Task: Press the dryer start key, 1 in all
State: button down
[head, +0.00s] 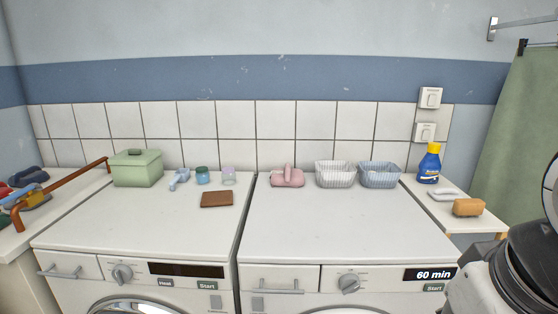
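Two white front-loading machines stand side by side. The left machine (140,235) has a dark display (186,270), a knob (122,274), "Heat" and "Start" labels (207,286) and a grey key (215,302) below "Start". No sign names either one as the dryer. The right machine's key under its label is not clearly visible at the picture's bottom edge. My gripper is not in view; part of my arm shows at lower right.
A green box (137,168), brown block (217,199), small jars and pink item (288,177) sit on the tops, with two baskets (335,174). A blue bottle (429,165) and orange sponge (468,207) stand at right. The front middle of both tops is clear.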

aim_at(434, 287)
jog(key=k+l+u, duration=0.15)
jog(key=l, duration=0.35)
jog(key=k+l+u, duration=0.15)
jog(key=k+l, duration=0.2)
jog(key=l, duration=0.15)
jog(key=k+l+u, duration=0.15)
jog(key=k+l, duration=0.15)
jog(key=l, duration=0.15)
